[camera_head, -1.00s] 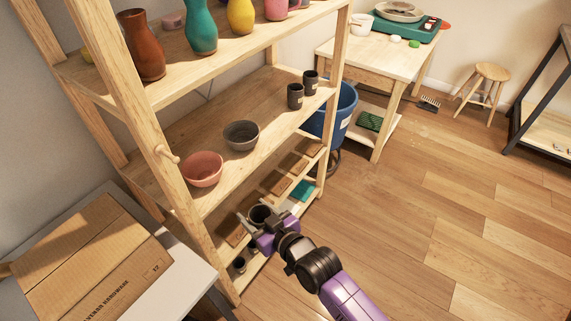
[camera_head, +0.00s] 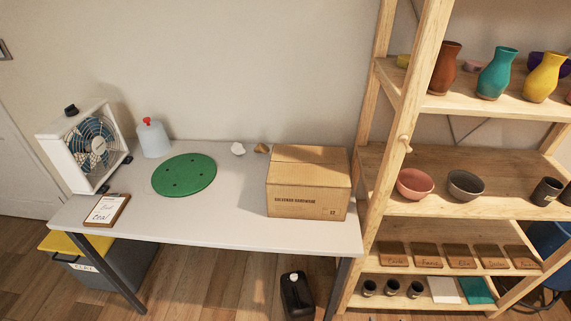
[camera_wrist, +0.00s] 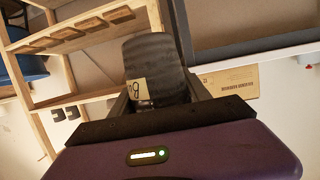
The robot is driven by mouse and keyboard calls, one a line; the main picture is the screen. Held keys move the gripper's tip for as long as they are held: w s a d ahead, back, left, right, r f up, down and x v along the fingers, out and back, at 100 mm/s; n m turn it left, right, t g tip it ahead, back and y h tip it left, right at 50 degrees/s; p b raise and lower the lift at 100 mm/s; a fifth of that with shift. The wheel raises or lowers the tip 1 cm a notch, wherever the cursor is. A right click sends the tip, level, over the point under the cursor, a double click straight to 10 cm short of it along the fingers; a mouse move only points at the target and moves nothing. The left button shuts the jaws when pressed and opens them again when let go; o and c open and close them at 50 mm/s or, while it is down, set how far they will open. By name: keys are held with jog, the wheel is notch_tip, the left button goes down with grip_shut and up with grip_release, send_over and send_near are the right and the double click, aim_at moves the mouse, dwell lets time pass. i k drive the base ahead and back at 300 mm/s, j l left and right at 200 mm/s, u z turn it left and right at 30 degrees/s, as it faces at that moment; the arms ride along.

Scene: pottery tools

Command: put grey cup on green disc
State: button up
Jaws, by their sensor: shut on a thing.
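The grey cup (camera_wrist: 153,58) is dark, with a small pale label on its side, and sits between the fingers of my gripper (camera_wrist: 160,90) in the wrist view. My gripper is shut on it, and the cup is clear of the shelf. The green disc (camera_head: 184,175) lies flat on the left part of the grey table in the head view, with a few small dark spots and nothing standing on it. My gripper and the held cup are not in the head view.
The grey table (camera_head: 235,215) also bears a cardboard box (camera_head: 308,182), a fan (camera_head: 88,148), a white bottle (camera_head: 154,139) and a clipboard (camera_head: 106,210). Bare tabletop lies between disc and box. The wooden shelf (camera_head: 460,208) stands at right, holding bowls, vases and small cups.

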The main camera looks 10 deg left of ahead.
aim_at(184, 172)
jog(key=u, duration=1.4)
jog(key=i+l+u, duration=0.15)
jog(key=l, duration=0.25)
jog(key=i+l+u, duration=0.15)
jog(key=i+l, duration=0.25)
jog(key=i+l+u, duration=0.15)
jog(key=l, duration=0.3)
jog(key=i, duration=0.05)
